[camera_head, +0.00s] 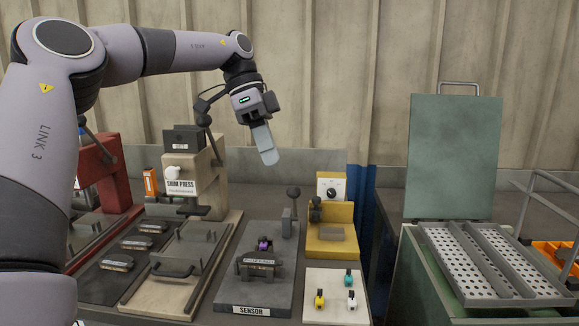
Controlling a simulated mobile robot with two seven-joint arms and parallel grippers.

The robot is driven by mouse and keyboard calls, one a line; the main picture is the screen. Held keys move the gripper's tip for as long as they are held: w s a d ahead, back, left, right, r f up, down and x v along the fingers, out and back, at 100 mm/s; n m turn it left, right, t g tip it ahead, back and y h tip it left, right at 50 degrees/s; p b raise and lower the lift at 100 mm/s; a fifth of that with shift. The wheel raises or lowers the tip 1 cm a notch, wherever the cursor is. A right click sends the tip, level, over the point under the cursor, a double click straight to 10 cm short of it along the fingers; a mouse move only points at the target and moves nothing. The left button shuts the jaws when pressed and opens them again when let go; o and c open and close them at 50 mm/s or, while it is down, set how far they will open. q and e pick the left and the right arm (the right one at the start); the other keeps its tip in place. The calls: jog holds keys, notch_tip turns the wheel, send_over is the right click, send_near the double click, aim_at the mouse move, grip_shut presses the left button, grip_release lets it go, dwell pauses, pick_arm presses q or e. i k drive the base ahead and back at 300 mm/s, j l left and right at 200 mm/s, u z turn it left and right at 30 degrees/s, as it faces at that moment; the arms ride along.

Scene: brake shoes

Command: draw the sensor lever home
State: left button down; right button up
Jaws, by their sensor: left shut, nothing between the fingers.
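The grey sensor fixture (228,291) stands on the bench with a "SENSOR" label at its front. Its lever (293,192) has a dark round knob and stands upright at the fixture's back right, next to a grey upright block. A dark labelled block (258,265) with a small purple part (264,243) sits in the fixture's middle. My left gripper (268,157) is shut and empty, fingers pointing down, above and to the left of the lever knob and apart from it. My right gripper is not in view.
The shim press (183,186) stands left of the fixture, with a red press (110,175) farther left. A yellow fixture with a dial (331,190) is to the right. A white board (329,280) holds small coloured parts. A green lidded box (454,155) stands at right.

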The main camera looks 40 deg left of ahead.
aim_at(293, 192)
jog(key=i+j, duration=0.3)
jog(key=j, duration=0.15)
jog(key=i+j, duration=0.3)
jog(key=j, duration=0.15)
